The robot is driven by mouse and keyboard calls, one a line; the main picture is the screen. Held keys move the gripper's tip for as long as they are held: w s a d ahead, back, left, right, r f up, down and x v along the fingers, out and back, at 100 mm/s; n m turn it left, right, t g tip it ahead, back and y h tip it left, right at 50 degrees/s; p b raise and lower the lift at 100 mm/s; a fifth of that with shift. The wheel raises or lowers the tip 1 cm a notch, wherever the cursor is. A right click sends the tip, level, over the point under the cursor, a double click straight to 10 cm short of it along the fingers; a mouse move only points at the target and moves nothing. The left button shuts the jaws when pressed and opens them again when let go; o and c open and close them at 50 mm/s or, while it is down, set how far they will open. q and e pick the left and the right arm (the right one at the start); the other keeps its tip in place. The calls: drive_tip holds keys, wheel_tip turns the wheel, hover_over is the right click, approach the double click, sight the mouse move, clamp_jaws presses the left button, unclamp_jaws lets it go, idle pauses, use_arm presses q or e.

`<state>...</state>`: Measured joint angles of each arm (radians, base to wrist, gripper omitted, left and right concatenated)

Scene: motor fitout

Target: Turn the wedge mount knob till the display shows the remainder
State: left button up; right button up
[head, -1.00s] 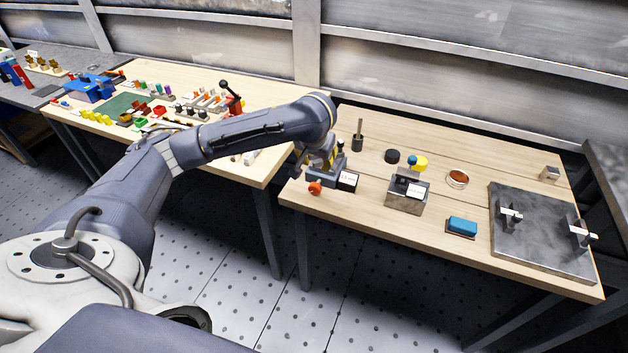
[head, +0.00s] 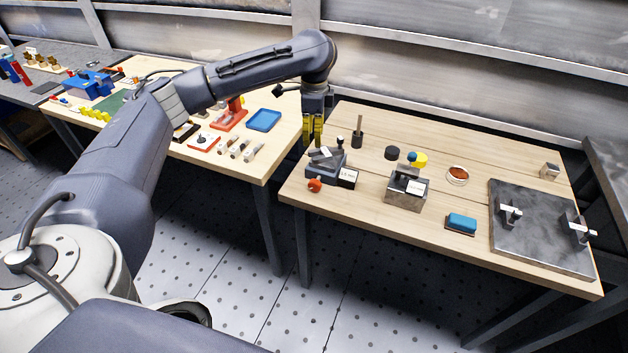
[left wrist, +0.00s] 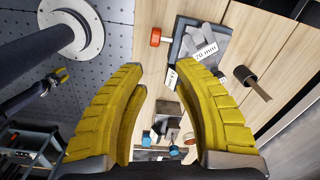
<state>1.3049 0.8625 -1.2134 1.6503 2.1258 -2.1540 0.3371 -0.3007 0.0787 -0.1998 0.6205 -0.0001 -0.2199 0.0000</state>
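The wedge mount (head: 322,170) is a dark grey block with sloped grey pieces on top, at the left end of the right table. Its orange-red knob (head: 314,185) sticks out at the front, and a small black box with a white display (head: 348,177) is beside it; the figure is too small to read. In the left wrist view the mount (left wrist: 181,48) carries a "20 mm" label, and the knob (left wrist: 155,37) is clear. My left gripper (head: 313,143) hangs above and behind the mount, fingers apart and empty. My right gripper (left wrist: 61,76) seems to show small in the left wrist view.
A dark cup with a rod (head: 357,138) stands behind the mount. A metal block with a white label (head: 405,195), a blue block (head: 461,223) and a grey plate with clamps (head: 535,240) lie to the right. The left table holds a blue tray (head: 263,120).

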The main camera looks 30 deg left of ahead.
use_arm(q)
drive_tip(key=m, duration=0.3)
approach(314, 180)
wheel_tip(314, 180, down, 10)
drive_tip(key=shift+r, duration=0.1)
idle(0.6)
clamp_jaws()
